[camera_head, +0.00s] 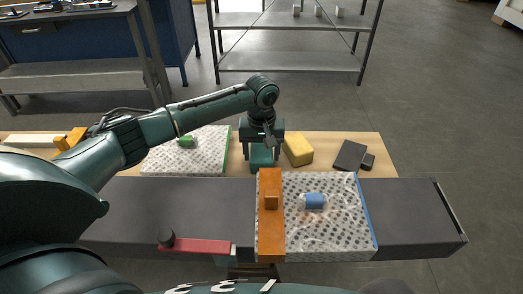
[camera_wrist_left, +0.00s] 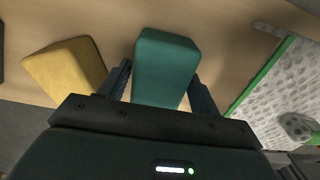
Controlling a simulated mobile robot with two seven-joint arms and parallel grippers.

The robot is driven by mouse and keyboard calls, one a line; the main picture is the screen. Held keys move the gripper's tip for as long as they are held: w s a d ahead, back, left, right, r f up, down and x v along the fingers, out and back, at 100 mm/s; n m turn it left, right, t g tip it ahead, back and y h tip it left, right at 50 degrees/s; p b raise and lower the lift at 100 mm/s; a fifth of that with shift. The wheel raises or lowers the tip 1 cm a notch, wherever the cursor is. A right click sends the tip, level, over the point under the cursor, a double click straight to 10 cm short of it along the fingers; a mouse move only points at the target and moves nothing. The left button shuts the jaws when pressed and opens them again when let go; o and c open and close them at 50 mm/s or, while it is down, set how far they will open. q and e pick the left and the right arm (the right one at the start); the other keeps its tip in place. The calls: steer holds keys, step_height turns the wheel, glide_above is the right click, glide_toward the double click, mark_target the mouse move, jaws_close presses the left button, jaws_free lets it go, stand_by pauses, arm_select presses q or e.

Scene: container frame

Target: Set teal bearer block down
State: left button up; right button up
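The teal bearer block (camera_wrist_left: 165,68) lies between the two fingers of my left gripper (camera_wrist_left: 161,80) in the left wrist view. My right gripper is not in view.
A yellow block (camera_head: 298,150) sits right of the teal one, with dark blocks (camera_head: 349,155) farther right. A speckled, green-edged panel (camera_head: 205,160) lies left. In front, an orange bar (camera_head: 270,235) and a speckled panel with a blue cylinder (camera_head: 314,201) rest on the dark beam (camera_head: 405,215).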

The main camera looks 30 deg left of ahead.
mark_target(262, 150)
arm_select(q)
steer(key=shift+o, duration=1.2)
steer(key=shift+r, duration=0.1)
step_height(262, 150, up, 12)
steer(key=shift+p, duration=0.3)
